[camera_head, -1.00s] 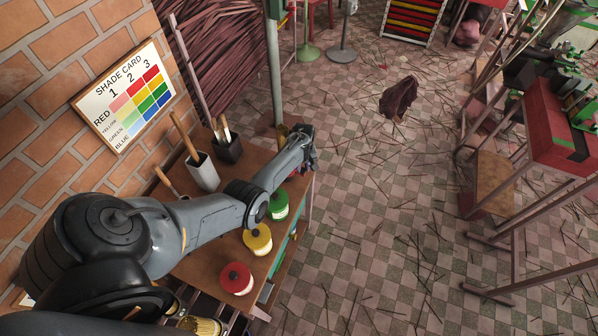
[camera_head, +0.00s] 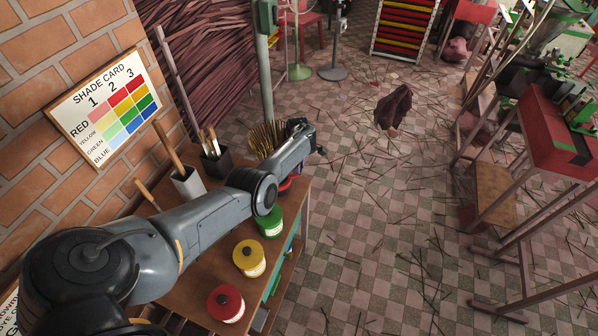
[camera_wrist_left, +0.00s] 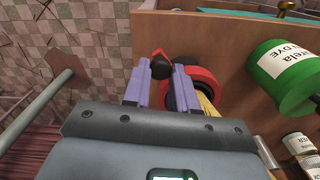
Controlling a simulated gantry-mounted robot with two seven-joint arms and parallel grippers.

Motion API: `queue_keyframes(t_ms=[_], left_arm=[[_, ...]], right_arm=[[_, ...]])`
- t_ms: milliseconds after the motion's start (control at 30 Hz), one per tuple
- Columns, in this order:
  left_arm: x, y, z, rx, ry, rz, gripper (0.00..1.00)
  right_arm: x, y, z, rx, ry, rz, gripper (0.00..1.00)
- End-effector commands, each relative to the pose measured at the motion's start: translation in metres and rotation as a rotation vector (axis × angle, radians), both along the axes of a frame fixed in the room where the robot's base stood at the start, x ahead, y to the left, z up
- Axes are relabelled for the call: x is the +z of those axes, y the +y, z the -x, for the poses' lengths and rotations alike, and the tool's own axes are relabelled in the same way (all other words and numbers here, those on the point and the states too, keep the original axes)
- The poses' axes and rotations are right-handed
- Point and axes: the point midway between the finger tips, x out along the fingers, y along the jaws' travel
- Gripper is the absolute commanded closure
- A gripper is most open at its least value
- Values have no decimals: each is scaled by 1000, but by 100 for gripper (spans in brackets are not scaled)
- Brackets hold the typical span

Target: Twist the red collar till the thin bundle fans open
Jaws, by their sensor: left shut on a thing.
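The bundle of thin yellow-brown sticks (camera_head: 264,138) rises behind my left forearm in the head view, its tops spread in a fan. The red collar (camera_wrist_left: 207,82) shows in the left wrist view as a red and black ring with pale sticks beside it. My left gripper (camera_wrist_left: 160,72) has its two purple fingers closed on a red and black part at the collar's side. In the head view my left gripper (camera_head: 312,142) is at the table's far end, its fingertips hard to make out. My right gripper is out of view.
The brown table (camera_head: 200,268) bears red (camera_head: 226,303), yellow (camera_head: 249,258) and green (camera_head: 268,223) jars along its right edge. A white pot (camera_head: 188,184) and a dark pot (camera_head: 217,163) hold tools by the wall. Open tiled floor lies to the right.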

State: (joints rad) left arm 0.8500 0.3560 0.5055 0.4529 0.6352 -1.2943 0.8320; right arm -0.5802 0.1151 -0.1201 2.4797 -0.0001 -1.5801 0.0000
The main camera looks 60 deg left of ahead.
Motion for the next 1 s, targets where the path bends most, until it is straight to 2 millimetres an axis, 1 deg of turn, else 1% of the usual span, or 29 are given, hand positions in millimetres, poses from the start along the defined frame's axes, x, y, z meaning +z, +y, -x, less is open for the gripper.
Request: queue_keyframes(t_ms=[33,100,600,633,767,800,1000], left_arm=[[-2,1,0,11,0,-1,100],[-2,2,0,25,0,-1,100],[-1,3,0,41,2,-1,100],[-1,3,0,41,2,-1,71],[-1,3,-1,41,0,-1,51],[-1,3,-1,41,0,-1,48],[0,3,-1,41,0,-1,48]], right_arm=[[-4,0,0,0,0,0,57],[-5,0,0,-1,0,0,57],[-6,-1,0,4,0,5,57],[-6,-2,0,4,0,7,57],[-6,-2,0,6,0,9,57],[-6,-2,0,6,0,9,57],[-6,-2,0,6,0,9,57]])
